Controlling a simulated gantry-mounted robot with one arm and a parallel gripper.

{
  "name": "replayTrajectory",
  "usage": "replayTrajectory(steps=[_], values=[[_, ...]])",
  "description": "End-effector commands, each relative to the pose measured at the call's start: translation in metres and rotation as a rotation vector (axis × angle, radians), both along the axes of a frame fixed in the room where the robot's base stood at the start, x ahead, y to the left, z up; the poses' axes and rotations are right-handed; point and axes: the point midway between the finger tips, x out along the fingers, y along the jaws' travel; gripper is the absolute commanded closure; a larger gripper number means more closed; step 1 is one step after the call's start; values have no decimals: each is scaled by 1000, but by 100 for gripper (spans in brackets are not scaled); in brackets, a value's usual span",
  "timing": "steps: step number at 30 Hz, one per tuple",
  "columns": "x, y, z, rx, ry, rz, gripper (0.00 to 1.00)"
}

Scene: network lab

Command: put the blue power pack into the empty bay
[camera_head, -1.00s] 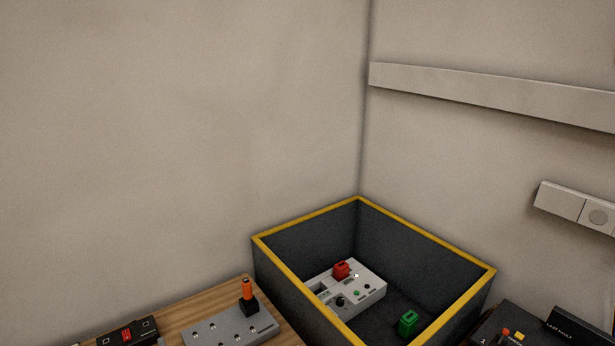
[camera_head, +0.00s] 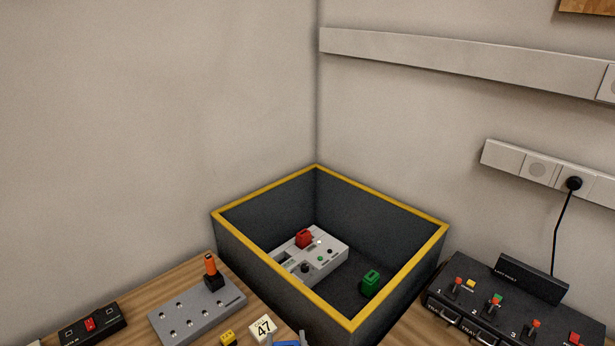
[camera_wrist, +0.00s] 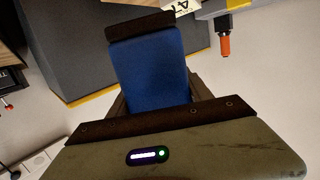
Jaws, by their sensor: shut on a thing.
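The blue power pack (camera_wrist: 150,72) fills the middle of the wrist view. My gripper (camera_wrist: 152,78) is shut on it, with dark jaw pads at its far and near ends. In the head view a bit of blue (camera_head: 287,344) shows at the bottom edge, probably the pack; the rest is cut off. A light grey unit (camera_head: 325,247) lies inside the yellow-rimmed bin, apart from the pack.
The dark bin (camera_head: 390,290) has high walls; a green block (camera_head: 370,282) stands on its floor. A card marked 47 (camera_head: 262,329) lies in front. A black switch panel (camera_head: 480,322) is at right.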

Motion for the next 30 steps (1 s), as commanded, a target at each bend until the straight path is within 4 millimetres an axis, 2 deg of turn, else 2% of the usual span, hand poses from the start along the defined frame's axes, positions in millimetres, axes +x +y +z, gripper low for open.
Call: replayTrajectory(steps=[1, 8, 9, 16, 20, 30], values=[[-2, -13, -6, 2, -2, -25, 100], [-12, -55, -32, 2, -1, -111, 100], [-13, -52, -19, 2, -4, -103, 100], [-20, -49, 8, 1, -4, -95, 100], [-26, -48, 31, 2, -3, -92, 100], [-52, -46, 110, 3, 4, -87, 100]])
